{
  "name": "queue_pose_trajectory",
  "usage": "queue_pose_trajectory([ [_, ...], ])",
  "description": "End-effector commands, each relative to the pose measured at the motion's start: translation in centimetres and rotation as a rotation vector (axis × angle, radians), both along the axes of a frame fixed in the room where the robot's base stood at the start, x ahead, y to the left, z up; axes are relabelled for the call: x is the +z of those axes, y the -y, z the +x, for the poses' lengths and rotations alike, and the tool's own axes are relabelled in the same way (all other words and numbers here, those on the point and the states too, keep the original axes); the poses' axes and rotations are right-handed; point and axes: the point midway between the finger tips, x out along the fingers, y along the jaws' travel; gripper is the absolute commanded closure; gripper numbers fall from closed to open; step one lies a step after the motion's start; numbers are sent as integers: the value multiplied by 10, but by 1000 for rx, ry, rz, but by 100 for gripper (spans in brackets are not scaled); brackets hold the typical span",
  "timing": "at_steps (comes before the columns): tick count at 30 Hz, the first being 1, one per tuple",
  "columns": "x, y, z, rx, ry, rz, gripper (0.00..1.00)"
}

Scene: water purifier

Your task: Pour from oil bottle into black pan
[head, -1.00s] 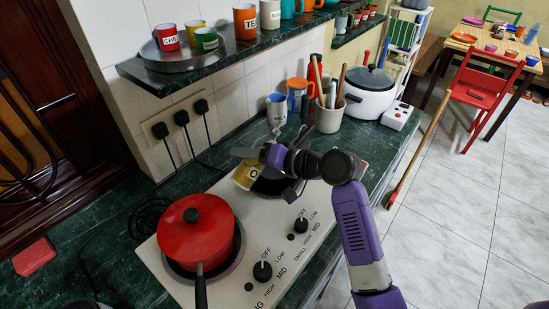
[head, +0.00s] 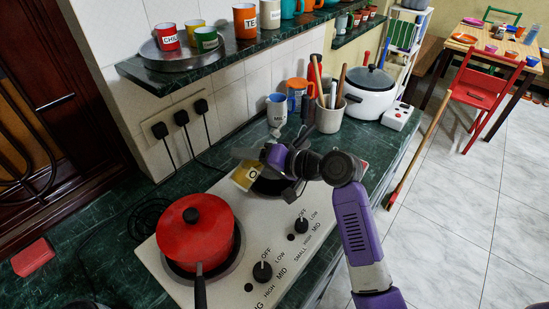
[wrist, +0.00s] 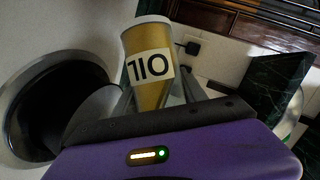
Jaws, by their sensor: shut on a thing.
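The oil bottle is a yellow container with a white label; it shows in the head view (head: 246,176) and in the wrist view (wrist: 150,68). My gripper (wrist: 160,95) is shut on the oil bottle and holds it over the far burner side of the white stove. In the head view my gripper (head: 250,163) partly hides the bottle, which looks tilted. The black pan (head: 268,187) sits on the far burner, partly hidden by my arm and the bottle. In the wrist view the dark pan (wrist: 60,105) lies left of the bottle. I see no oil stream.
A red lidded pot (head: 196,232) stands on the near burner. A utensil holder (head: 330,117), a labelled mug (head: 277,112) and a white cooker (head: 370,92) stand behind. A dark shelf (head: 235,52) with cups overhangs the counter.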

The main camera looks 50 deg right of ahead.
Motion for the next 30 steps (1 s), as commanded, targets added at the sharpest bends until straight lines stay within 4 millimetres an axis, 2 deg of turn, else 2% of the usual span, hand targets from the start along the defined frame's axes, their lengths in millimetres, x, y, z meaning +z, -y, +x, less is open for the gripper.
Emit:
queue_pose_trajectory([
  [30, -2, -2, 0, 0, 5, 61, 100],
])
